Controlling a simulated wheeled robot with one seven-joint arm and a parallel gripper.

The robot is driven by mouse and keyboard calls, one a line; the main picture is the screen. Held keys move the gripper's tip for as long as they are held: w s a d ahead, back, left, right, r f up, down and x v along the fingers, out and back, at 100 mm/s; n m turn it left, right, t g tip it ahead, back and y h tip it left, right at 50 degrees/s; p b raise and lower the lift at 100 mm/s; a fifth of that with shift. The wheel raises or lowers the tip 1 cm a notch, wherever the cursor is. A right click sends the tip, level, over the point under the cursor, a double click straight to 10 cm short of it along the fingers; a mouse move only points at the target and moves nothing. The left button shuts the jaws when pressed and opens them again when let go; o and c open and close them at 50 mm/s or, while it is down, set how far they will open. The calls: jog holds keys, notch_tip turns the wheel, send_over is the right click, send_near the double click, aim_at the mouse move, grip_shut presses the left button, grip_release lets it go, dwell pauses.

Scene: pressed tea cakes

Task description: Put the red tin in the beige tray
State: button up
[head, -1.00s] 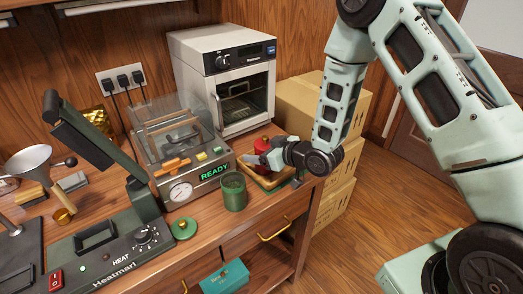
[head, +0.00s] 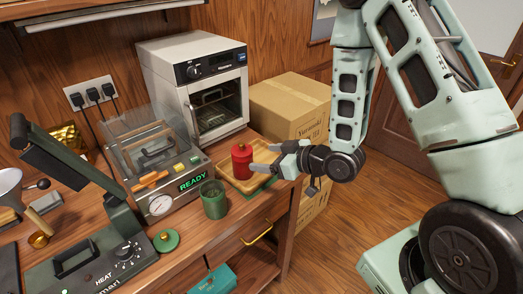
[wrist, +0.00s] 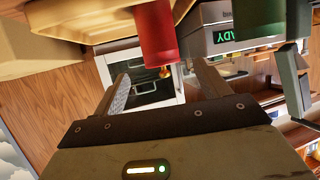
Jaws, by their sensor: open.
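The red tin (head: 242,162) stands upright within the beige wooden tray (head: 265,151) near the counter's right end. The tin also shows in the wrist view (wrist: 156,38), where the picture is turned over and the tray (wrist: 85,12) is at the top. My gripper (head: 279,160) is open and empty, just right of the tin and over the tray's right side. In the wrist view the gripper's two fingers (wrist: 163,84) are spread, with the tin apart from them. The tin's base is partly hidden by the tray rim in the head view.
A green canister (head: 213,202) stands left of the tray, with a green lid (head: 166,241) nearby. A sealer reading READY (head: 160,206) and a white oven (head: 207,97) stand behind. Cardboard boxes (head: 290,105) are at the right.

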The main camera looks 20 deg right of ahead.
jog(key=s+a+r+n+g+h, duration=0.1)
jog(key=s+a+r+g+h, duration=0.2)
jog(key=s+a+r+g, duration=0.4)
jog(key=s+a+r+g+h, duration=0.1)
jog(key=s+a+r+g, duration=0.1)
jog(key=s, duration=0.7)
jog(key=s+a+r+g+h, duration=0.2)
jog(key=s+r, duration=0.2)
jog(key=s, duration=0.5)
jog(key=shift+s+r+h+p, duration=0.3)
jog(key=shift+r+p, duration=0.05)
jog(key=shift+r, duration=0.05)
